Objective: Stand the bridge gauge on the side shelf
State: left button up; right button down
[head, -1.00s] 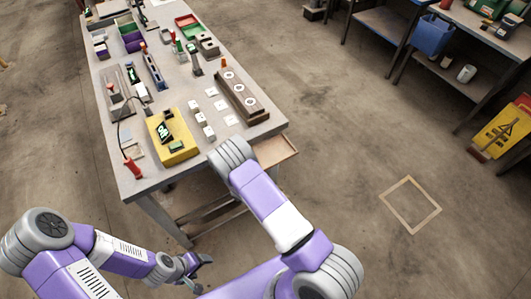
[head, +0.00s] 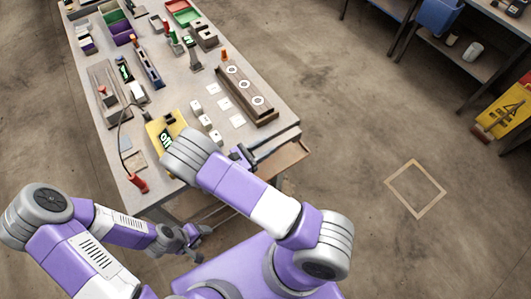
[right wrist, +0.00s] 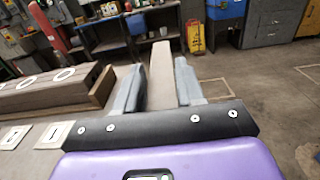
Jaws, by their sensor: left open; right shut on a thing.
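My right gripper (head: 240,156) is at the near right corner of the workbench, partly hidden by my forearm in the head view. In the right wrist view its fingers (right wrist: 160,85) are shut on a plain grey-beige bar, which I take to be the bridge gauge (right wrist: 161,75). Its full shape is hidden. The side shelf (head: 283,161) is a light wooden ledge at the bench's near right end, just below the top. The right gripper is beside and above it. My left gripper (head: 198,240) is open and empty in front of the bench.
On the bench are a wooden block with three white rings (head: 245,95), white cubes (head: 207,122), a yellow box with a display (head: 160,133) and a red-handled tool (head: 138,183). Trays (head: 185,13) stand at the far end. Floor to the right is clear around a taped square (head: 416,188).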

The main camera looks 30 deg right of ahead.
jog(key=shift+f+b, duration=0.35)
jog(key=shift+f, duration=2.7)
jog(key=shift+f, duration=0.1)
jog(key=c, duration=0.7)
grip_release()
jog(key=a, duration=0.8)
jog(key=s+a+b, duration=0.1)
jog(key=a, duration=0.3)
jog(key=shift+s, duration=0.1)
